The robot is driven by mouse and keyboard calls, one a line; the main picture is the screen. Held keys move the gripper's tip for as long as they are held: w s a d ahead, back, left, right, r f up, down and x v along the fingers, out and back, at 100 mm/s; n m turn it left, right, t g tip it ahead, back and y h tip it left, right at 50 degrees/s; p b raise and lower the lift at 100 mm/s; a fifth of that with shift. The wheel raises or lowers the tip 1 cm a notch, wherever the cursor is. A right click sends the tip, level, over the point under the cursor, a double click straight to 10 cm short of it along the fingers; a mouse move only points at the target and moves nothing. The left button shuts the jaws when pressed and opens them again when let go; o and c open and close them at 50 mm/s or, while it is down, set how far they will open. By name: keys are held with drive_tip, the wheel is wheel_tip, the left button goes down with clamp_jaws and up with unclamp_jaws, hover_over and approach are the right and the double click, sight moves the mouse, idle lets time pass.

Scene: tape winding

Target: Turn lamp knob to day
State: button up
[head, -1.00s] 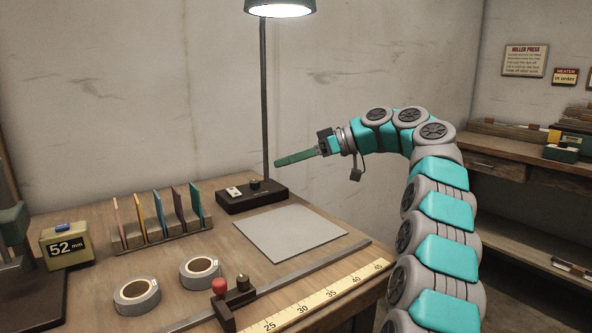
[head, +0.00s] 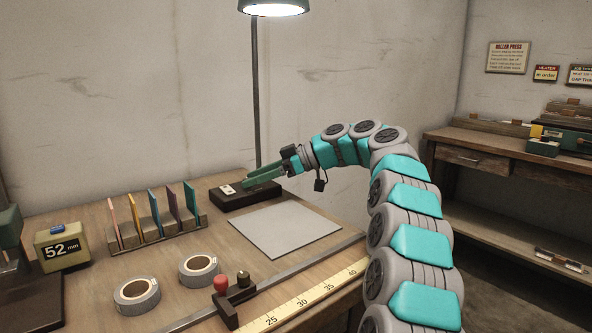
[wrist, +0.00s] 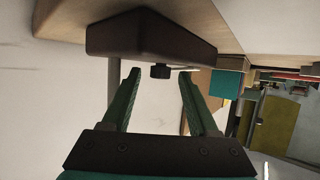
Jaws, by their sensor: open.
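The lamp's dark base (head: 232,203) stands at the back of the workbench, with a thin pole (head: 256,95) rising to a lit green shade (head: 274,5). In the wrist view, the base (wrist: 150,38) appears upside down at the top, with the small dark knob (wrist: 160,71) sticking out from it. My gripper (head: 250,181) is open at the lamp base. Its two green fingers (wrist: 160,80) lie either side of the knob, with gaps visible. In the head view, the fingers hide the knob. I cannot read its setting.
A grey sheet (head: 284,229) lies in front of the lamp base. A rack (head: 160,232) of coloured cards stands to the left. Two tape rolls (head: 137,294) (head: 199,270) and a ruler (head: 305,300) lie nearer. A 52 mm display box (head: 62,247) stands at the far left.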

drive_tip(key=shift+s+d+r+m+t, duration=0.1)
drive_tip(key=shift+d+r+m+t, duration=0.1)
drive_tip(key=shift+r+m+t, duration=0.25)
drive_tip(key=shift+f+t+p, duration=0.2)
drive_tip(key=shift+t+p, duration=0.05)
drive_tip(key=shift+p, duration=0.05)
